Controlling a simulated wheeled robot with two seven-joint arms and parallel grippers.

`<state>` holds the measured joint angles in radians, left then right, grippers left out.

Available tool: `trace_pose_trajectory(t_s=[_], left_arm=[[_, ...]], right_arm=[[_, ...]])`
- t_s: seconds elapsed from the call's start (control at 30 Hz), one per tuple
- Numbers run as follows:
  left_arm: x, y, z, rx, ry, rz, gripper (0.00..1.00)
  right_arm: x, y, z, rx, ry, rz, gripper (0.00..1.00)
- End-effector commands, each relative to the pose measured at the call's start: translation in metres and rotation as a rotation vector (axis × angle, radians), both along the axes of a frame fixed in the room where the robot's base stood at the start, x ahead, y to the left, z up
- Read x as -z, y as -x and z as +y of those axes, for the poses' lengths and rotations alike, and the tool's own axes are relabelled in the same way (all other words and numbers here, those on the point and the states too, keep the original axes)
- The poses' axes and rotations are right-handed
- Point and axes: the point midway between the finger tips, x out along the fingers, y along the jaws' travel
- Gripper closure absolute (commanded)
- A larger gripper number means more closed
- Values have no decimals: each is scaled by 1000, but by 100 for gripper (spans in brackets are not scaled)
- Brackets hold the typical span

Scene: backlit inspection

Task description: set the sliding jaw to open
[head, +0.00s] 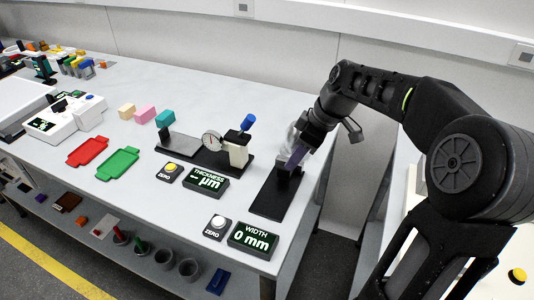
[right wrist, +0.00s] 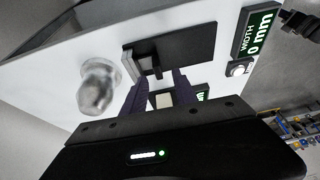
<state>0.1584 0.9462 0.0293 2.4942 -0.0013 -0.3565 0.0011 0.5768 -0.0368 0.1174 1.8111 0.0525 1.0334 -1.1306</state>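The width gauge is a black base plate (head: 268,200) near the table's front right corner, with dark jaw blocks (head: 286,174) at its far end. In the right wrist view the plate (right wrist: 192,42) and the jaw blocks (right wrist: 143,58) show just beyond the fingertips. I cannot clearly tell the sliding jaw from the fixed one. The width display (head: 253,239) reads 0 mm. My right gripper (head: 297,158) points down over the jaws; in the wrist view its fingers (right wrist: 161,76) are apart with a visible gap. Contact with the jaws cannot be told. My left gripper is not in view.
A shiny, see-through knob-like object (right wrist: 98,88) stands close beside the right gripper. The thickness gauge (head: 207,155) and its display (head: 206,180) are to the left. A white zero button (head: 217,222) is by the width display. Red (head: 87,151) and green (head: 118,162) trays lie farther left.

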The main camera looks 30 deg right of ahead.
Motion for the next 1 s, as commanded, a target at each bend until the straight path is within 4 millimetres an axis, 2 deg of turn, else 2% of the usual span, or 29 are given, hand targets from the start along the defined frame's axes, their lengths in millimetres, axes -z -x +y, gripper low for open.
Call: trace_pose_trajectory(t_s=[0.1,0.47,0.67,1.0], left_arm=[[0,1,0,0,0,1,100],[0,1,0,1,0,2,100],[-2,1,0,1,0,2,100],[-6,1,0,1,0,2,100]], right_arm=[[-8,3,-3,-8,7,-5,65],[-5,2,-2,-10,6,-4,65],[11,-3,1,-9,5,-2,65],[57,-18,12,-10,5,-1,65]])
